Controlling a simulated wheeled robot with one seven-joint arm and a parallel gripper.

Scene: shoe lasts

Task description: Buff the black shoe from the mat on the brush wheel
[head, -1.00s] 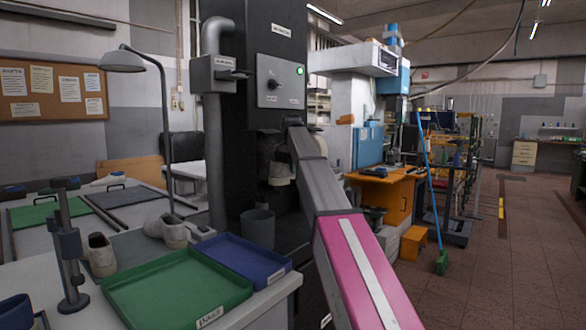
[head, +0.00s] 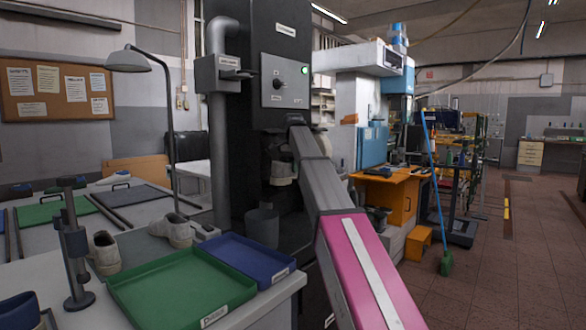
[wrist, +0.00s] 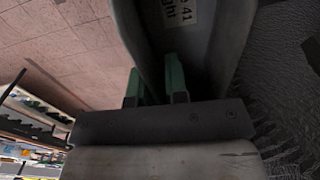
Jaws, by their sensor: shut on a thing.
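In the wrist view my gripper (wrist: 153,84) is shut on the wall of a black shoe (wrist: 215,60). One green fingertip is on each side of that wall. A white label with "41" and "right" shows inside the shoe. A dark, rough, fringed surface, perhaps the brush wheel, lies at the right of this view, close to the shoe; I cannot tell whether they touch.
A green tray (head: 215,313) and a blue tray (head: 262,280) lie on the near-left table. Pale shoes (head: 103,253) and a dark stand (head: 76,245) stand beside them. A grey bin (head: 262,228) stands by the machine. The floor at right is open.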

